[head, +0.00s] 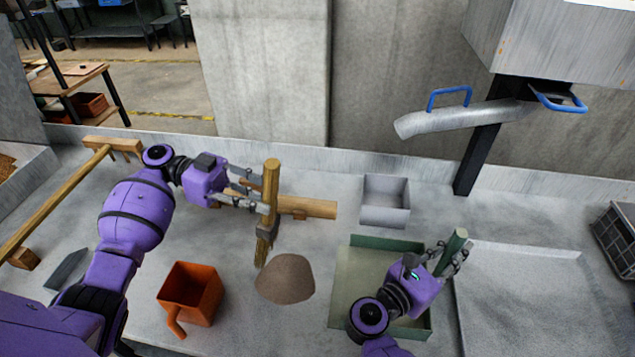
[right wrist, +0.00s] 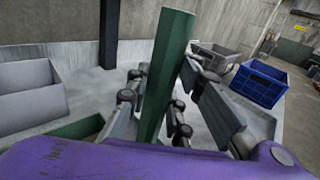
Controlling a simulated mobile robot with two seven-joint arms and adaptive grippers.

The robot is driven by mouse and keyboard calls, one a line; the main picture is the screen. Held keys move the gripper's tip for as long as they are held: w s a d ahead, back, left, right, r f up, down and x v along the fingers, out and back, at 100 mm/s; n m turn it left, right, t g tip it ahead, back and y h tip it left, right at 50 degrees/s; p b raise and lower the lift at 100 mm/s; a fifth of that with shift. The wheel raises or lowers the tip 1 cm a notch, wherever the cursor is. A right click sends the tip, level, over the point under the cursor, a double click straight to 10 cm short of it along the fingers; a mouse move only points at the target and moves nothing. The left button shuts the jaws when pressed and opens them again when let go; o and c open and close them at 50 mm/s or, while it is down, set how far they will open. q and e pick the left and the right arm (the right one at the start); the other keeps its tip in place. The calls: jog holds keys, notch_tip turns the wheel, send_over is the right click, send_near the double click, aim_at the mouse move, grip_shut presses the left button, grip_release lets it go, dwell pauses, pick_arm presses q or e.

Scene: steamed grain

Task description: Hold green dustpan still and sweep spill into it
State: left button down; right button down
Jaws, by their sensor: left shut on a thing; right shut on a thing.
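The green dustpan (head: 352,268) lies on the grey table right of centre, and its upright green handle (head: 454,243) stands at its right side. My right gripper (head: 452,258) is shut on this handle, which also shows in the right wrist view (right wrist: 168,75). My left gripper (head: 263,200) is shut on a wooden brush handle (head: 271,185), held upright with its bristle end (head: 263,250) low, just behind the spill. The spill is a brown heap of grain (head: 287,279) left of the dustpan, apart from it. My right arm hides part of the dustpan.
An orange scoop-like box (head: 190,292) stands left of the heap. A small grey metal box (head: 385,201) stands behind the dustpan. A wooden log (head: 312,208) lies behind the brush. A wide grey tray (head: 520,250) lies at right, and a metal spout (head: 460,117) hangs above.

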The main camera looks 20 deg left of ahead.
pick_arm(q)
jog(key=s+a+f+n+t+h, duration=0.1)
jog(key=s+a+f+t, duration=0.15)
jog(key=a+f, duration=0.45)
jog(key=w+d, duration=0.3)
jog(key=d, duration=2.5)
jog(key=shift+d+r, duration=0.15)
jog(key=shift+r, duration=1.35)
jog(key=shift+d+r, duration=0.15)
jog(key=shift+r, duration=1.3)
